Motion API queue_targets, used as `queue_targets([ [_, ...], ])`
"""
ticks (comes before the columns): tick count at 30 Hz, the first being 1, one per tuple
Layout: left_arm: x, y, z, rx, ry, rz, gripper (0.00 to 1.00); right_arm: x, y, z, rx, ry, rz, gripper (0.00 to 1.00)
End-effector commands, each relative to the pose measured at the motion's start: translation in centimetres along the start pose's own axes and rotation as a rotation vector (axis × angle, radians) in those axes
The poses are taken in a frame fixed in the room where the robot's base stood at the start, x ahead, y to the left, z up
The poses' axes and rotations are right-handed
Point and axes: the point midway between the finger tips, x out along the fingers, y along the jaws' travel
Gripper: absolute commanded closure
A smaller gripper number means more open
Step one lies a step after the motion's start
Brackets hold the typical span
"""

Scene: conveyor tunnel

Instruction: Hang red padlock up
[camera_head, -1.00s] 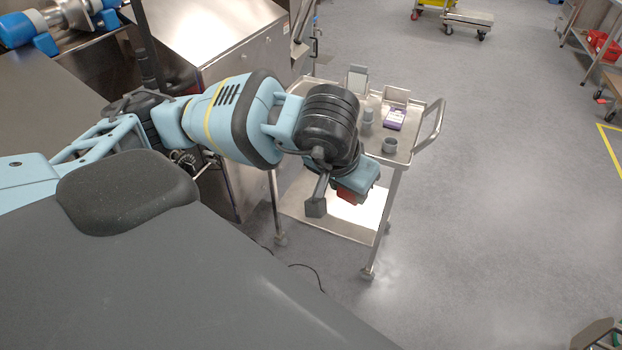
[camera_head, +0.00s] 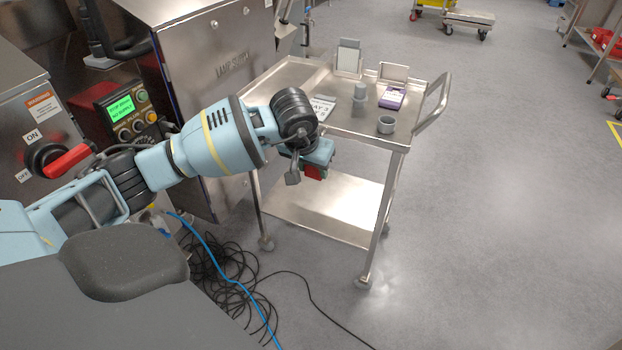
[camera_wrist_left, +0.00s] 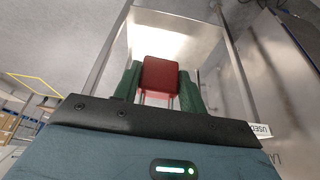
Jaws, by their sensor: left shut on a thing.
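The red padlock (camera_head: 313,172) is partly hidden by my left gripper (camera_head: 318,160) in the head view. In the left wrist view the red padlock (camera_wrist_left: 160,76) sits between the green fingers of my left gripper (camera_wrist_left: 158,92), which is shut on it. The padlock is held in the air at the near side of the steel cart, apart from the floor. My right gripper is in neither view. A red rotary switch handle (camera_head: 68,160) with ON and OFF labels is on the steel cabinet at the left.
A control panel (camera_head: 126,110) with a green screen is beside the switch. Cables (camera_head: 232,282) lie on the floor. Open floor is at right.

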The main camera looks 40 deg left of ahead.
Motion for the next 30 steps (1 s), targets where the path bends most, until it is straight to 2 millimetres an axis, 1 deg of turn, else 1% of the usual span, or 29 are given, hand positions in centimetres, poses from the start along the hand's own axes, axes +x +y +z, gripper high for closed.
queue_targets([
  [1,1.8,-1.0,-0.1,-0.015,-0.005,-0.005,1.0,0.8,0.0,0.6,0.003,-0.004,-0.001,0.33],
  [3,2.8,-2.0,-0.6,-0.024,-0.003,-0.01,1.0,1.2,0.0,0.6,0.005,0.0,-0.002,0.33],
  [6,3.6,-2.9,-1.0,-0.033,0.0,-0.013,1.0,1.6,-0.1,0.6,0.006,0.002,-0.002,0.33],
  [10,3.8,-3.3,-1.3,-0.035,0.004,-0.014,1.0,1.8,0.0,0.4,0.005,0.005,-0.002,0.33],
  [16,3.8,-3.3,-1.6,-0.036,0.004,-0.013,1.0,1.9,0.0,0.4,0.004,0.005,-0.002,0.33],
  [24,4.8,-3.3,-3.4,-0.037,0.003,-0.012,1.0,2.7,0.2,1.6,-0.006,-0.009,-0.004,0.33],
  [30,5.0,-3.4,-4.3,-0.035,0.003,-0.014,1.0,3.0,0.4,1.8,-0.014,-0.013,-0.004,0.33],
])
